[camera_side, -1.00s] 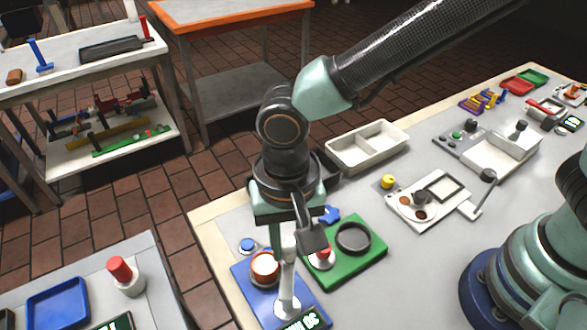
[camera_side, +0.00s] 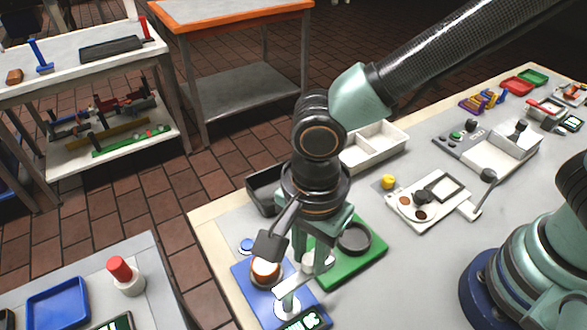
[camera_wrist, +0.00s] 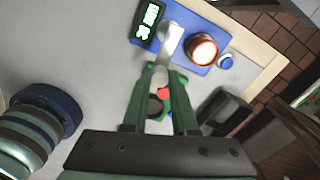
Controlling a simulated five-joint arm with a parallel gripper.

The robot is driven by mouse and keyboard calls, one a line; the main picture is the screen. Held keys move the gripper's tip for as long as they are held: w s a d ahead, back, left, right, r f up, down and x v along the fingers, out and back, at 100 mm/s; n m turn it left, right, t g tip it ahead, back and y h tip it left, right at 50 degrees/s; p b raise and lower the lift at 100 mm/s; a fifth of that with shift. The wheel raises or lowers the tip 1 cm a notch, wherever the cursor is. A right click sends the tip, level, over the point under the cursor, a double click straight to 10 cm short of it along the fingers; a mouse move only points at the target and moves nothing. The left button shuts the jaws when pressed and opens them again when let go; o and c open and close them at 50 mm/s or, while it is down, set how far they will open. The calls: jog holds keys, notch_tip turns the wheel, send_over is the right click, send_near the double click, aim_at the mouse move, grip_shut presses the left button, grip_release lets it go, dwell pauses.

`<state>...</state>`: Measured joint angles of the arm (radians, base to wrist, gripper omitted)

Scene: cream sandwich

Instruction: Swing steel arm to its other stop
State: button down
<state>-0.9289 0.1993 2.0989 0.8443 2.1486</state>
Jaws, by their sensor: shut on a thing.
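The steel arm (camera_side: 292,284) is a flat pale lever pivoting near the front corner of a blue base (camera_side: 247,283). In the wrist view the steel arm (camera_wrist: 171,40) runs from the blue base (camera_wrist: 212,22) toward my gripper. My gripper (camera_side: 318,263) is shut on the arm's free end, beside the green board (camera_side: 372,262). In the wrist view my gripper (camera_wrist: 164,72) has its two green fingers around that pale end. An orange-rimmed round cup (camera_wrist: 202,49) sits on the blue base, clear of the arm. The stop itself cannot be made out.
A lit display (camera_wrist: 148,20) is at the base's edge. A blue button (camera_side: 246,245) stands near it. The green board carries a dark ring (camera_side: 355,238) and a red knob (camera_wrist: 163,93). A dark bin (camera_side: 262,190) and a white divided tray (camera_side: 375,147) stand behind.

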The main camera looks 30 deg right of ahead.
aim_at(311, 260)
jog(key=shift+s+r+m, duration=0.1)
jog(key=shift+r+m, duration=0.05)
jog(key=shift+m, duration=0.35)
jog(key=c, duration=0.7)
grip_release()
notch_tip(311, 260, up, 12)
jog(key=shift+s, duration=0.1)
